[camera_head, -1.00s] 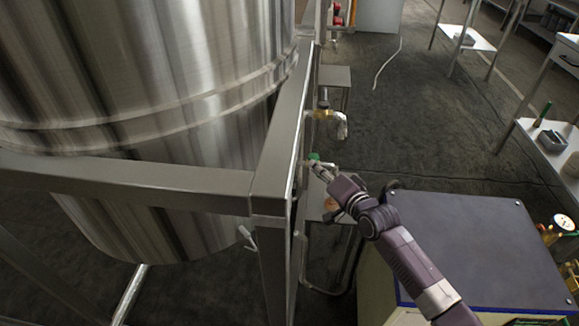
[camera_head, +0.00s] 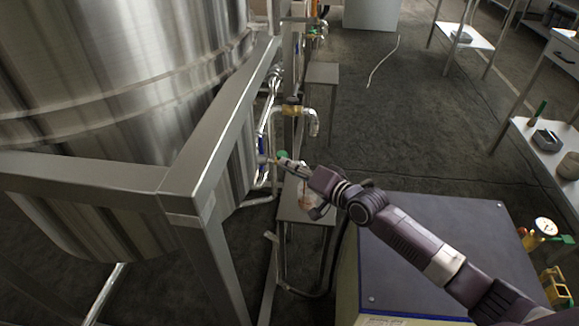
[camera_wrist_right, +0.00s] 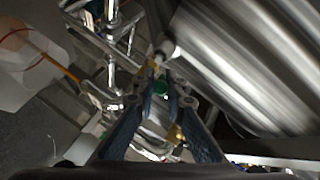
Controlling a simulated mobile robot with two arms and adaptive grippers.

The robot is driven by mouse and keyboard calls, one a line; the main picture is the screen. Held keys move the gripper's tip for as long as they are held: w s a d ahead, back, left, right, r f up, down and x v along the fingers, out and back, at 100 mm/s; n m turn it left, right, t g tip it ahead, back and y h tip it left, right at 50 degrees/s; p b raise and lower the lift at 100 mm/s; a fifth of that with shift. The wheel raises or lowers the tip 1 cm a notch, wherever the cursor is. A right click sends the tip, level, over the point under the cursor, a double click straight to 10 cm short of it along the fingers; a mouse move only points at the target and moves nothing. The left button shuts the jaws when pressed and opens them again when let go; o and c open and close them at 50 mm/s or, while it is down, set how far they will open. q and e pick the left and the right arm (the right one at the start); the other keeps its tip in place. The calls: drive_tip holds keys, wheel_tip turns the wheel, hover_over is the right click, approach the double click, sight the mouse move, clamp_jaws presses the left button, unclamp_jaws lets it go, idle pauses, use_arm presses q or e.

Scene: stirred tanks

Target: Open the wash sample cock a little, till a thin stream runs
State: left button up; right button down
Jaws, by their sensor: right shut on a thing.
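The fingers hide part of the cock. I cannot make out a stream from it. My left gripper is not in view.
The steel tank (camera_head: 130,90) and its frame (camera_head: 228,125) stand close on the left. A brass valve (camera_head: 291,109) with a bent outlet sits just beyond the cock. A dark-topped cabinet (camera_head: 440,245) lies under my right arm. Open floor is at the back.

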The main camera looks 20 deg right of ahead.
drive_tip(key=c, duration=2)
unclamp_jaws()
drive_tip(key=shift+o, duration=0.2)
drive_tip(key=v, duration=1.2)
